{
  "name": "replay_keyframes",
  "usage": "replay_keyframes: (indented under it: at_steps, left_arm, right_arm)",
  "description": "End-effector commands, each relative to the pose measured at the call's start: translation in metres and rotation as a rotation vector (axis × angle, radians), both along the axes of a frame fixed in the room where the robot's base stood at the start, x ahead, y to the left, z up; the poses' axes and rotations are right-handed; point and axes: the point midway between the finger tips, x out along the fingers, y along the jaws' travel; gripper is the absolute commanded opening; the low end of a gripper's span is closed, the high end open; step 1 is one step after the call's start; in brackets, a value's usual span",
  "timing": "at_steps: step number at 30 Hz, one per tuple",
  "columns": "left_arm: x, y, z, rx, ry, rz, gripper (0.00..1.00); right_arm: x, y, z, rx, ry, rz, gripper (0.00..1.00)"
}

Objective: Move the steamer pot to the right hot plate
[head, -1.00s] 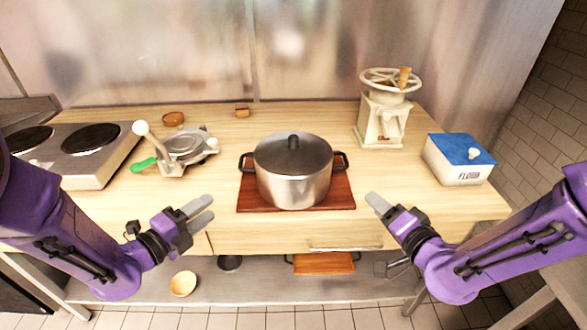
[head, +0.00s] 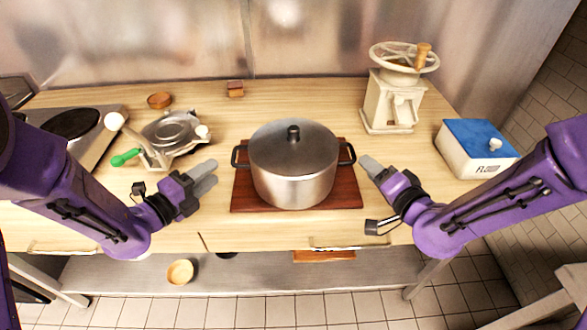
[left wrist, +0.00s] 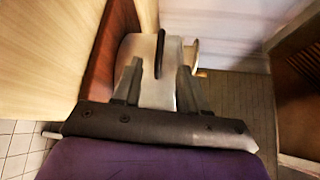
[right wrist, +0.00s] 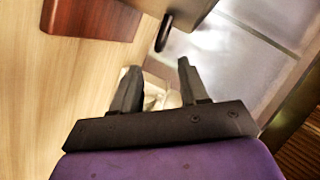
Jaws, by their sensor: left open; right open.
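The steamer pot (head: 293,175) is a silver pot with a grey lid and a dark knob. It stands upright on a red-brown wooden board (head: 243,196) at the middle of the counter, with a dark handle on each side. My left gripper (head: 207,178) is open and empty, just left of the pot and apart from its left handle. In the left wrist view the pot (left wrist: 145,62) and a dark handle (left wrist: 160,52) lie ahead of the fingers. My right gripper (head: 371,168) is open and empty, close to the right handle (head: 347,154); contact is unclear. The hot plates (head: 72,124) are at the far left, partly hidden by my arm.
A waffle-iron-like device (head: 170,135) with a green handle stands left of the pot. A cream hand-wheel mill (head: 394,100) and a blue-lidded flour box (head: 474,150) stand on the right. Small wooden pieces lie at the back.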

Motion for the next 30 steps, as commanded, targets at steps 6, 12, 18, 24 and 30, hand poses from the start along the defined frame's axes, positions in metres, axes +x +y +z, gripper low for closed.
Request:
replay_keyframes:
  at_steps: [6,12,18,24,30]
  left_arm:
    - [0.034,-0.026,-0.005,0.000,-0.001,-0.002,0.42]
    - [0.060,-0.045,-0.009,0.000,0.000,-0.002,0.42]
    - [0.070,-0.052,-0.010,0.000,0.000,-0.001,0.42]
    - [0.071,-0.053,-0.010,-0.001,0.001,-0.001,0.42]
    - [0.071,-0.053,-0.010,0.000,0.000,-0.001,0.00]
  right_arm:
    - [0.040,0.014,-0.010,0.000,0.001,0.001,0.44]
    - [0.069,0.024,-0.016,-0.001,-0.001,0.002,0.44]
    - [0.081,0.028,-0.019,0.002,0.000,0.001,0.44]
    - [0.082,0.028,-0.019,0.002,0.000,0.000,0.44]
    - [0.082,0.028,-0.019,0.001,0.000,0.001,0.00]
